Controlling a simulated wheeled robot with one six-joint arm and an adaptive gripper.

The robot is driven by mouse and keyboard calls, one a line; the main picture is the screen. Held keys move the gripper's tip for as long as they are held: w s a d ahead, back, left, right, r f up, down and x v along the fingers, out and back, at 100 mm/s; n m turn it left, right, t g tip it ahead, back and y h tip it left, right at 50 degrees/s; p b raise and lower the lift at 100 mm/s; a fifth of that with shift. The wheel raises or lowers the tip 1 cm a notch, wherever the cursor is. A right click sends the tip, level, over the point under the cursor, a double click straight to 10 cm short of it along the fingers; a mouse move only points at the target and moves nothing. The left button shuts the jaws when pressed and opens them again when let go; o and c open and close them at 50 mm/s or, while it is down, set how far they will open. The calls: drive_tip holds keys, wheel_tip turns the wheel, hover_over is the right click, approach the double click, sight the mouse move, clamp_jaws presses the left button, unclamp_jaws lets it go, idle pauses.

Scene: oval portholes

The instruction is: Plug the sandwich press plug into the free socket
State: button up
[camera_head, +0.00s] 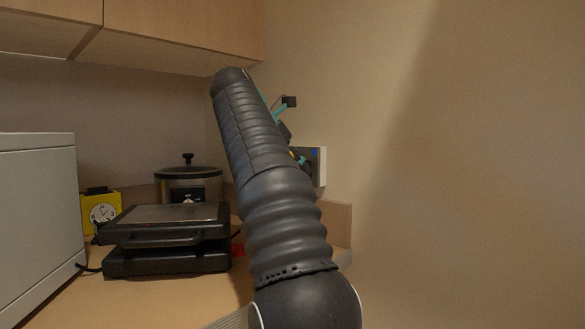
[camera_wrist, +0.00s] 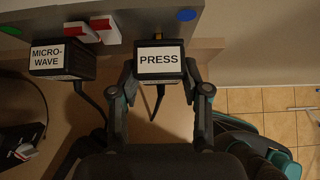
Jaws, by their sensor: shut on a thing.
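The black plug labelled PRESS (camera_wrist: 159,60) is between the two fingers of my gripper (camera_wrist: 160,76), which is shut on it. Its label faces the wrist camera, and its cord hangs below. The plug's far end is close to the grey socket panel (camera_wrist: 140,14); a small yellowish bit shows between them. I cannot tell whether any pins are in the socket, and the socket holes are hidden. In the head view, the panel (camera_head: 321,165) is on the wall, partly behind my arm. The sandwich press (camera_head: 165,240) stands closed on the counter.
A black plug labelled MICROWAVE (camera_wrist: 62,58) sits at the panel, left of the held plug. Two red-and-white switches (camera_wrist: 104,28) and a blue dot (camera_wrist: 186,15) are on the panel. A pot (camera_head: 188,184), a yellow timer (camera_head: 101,212) and a white appliance (camera_head: 38,220) stand on the counter.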

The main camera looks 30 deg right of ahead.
drive_tip(key=shift+w+d, duration=0.1)
drive_tip(key=shift+d, duration=0.3)
drive_tip(key=o, duration=1.4)
drive_tip(key=shift+d, duration=0.1)
drive_tip(key=shift+c, duration=0.2)
drive_tip(key=shift+r, duration=0.1)
drive_tip(key=s+a+r, duration=0.1)
drive_tip(key=s+a, duration=0.1)
drive_tip(key=a, duration=0.4)
drive_tip(key=s+a, duration=0.2)
drive_tip(key=a, duration=0.5)
drive_tip(key=shift+s+a+r, duration=0.25)
drive_tip(key=shift+s+r, duration=0.15)
